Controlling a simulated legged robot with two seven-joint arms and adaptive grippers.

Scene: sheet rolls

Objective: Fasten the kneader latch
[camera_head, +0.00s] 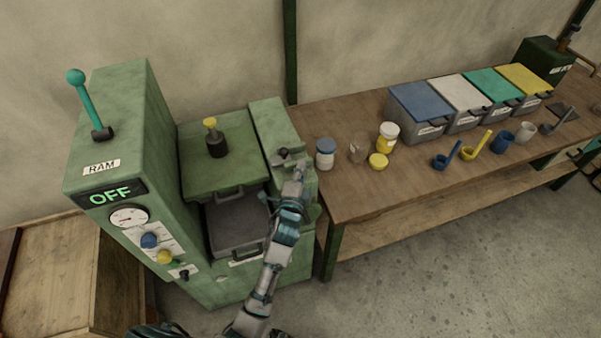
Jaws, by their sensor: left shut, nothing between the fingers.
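The green kneader (218,285) stands at the left. Its lid (205,175), with a black and yellow knob on top, lies over the rear of the chamber. A grey open tray (235,220) shows in front of the lid. A small latch with a dark knob (284,152) sits on the raised block at the kneader's right side. My left gripper (300,170) is shut and empty, just in front of and right of the latch knob. I cannot tell whether it touches the latch, and my gripper and wrist hide part of that block. My right gripper is not in view.
A teal-topped ram lever (82,100) stands up on the left column above an OFF display (110,195). A wooden bench (350,190) at the right holds jars, coloured scoops and lidded bins (420,105). A wooden crate (60,280) is at lower left.

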